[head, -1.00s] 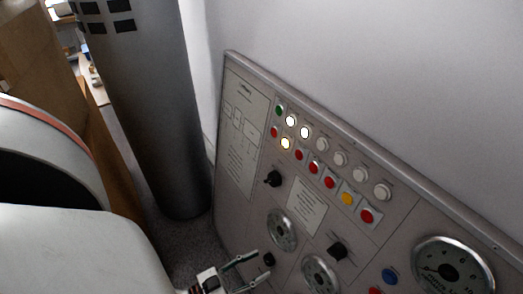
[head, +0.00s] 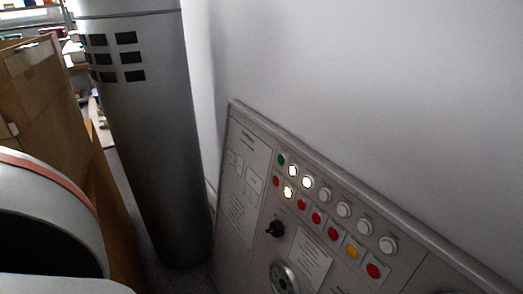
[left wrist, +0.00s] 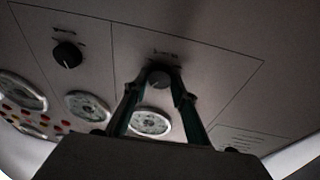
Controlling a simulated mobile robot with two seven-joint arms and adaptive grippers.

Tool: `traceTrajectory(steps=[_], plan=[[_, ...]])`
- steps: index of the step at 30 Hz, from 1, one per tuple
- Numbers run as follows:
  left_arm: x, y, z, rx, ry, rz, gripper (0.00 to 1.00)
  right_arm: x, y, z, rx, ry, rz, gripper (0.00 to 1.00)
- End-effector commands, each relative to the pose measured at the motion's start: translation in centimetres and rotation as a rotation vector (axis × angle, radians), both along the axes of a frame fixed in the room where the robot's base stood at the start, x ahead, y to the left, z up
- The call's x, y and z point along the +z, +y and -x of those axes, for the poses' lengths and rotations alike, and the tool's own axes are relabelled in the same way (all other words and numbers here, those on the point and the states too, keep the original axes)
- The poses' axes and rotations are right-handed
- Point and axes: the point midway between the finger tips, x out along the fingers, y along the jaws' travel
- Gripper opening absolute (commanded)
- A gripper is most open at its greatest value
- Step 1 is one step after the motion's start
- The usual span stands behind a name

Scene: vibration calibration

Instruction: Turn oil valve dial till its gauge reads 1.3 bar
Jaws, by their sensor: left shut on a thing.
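In the left wrist view, my left gripper (left wrist: 160,82) has its two green-sided fingers closed on a small dark round dial (left wrist: 158,77) on the grey control panel (left wrist: 205,60). The label by this dial is too small to read. A round gauge (left wrist: 150,122) sits just below the dial in that view, partly behind the fingers; its reading is not legible. In the head view, the panel (head: 235,135) runs down to the right, with part of one gauge (head: 284,279) at the bottom edge. The held dial and my left gripper are outside the head view. My right gripper is not in view.
The wrist view also shows another dark knob (left wrist: 67,55) and a second gauge (left wrist: 88,106). The head view shows a black switch (head: 275,229), rows of buttons and lamps (head: 317,218), a grey column (head: 150,150) and a wooden box (head: 40,95) at left.

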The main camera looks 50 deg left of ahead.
Motion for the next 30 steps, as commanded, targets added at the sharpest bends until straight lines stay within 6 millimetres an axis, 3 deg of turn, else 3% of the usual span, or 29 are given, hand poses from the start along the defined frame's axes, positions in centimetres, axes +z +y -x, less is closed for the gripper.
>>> traceTrajectory(steps=[30], plan=[[0.0,-0.49,0.08,0.154,0.06,0.756,0.05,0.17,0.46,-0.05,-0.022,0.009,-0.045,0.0]])
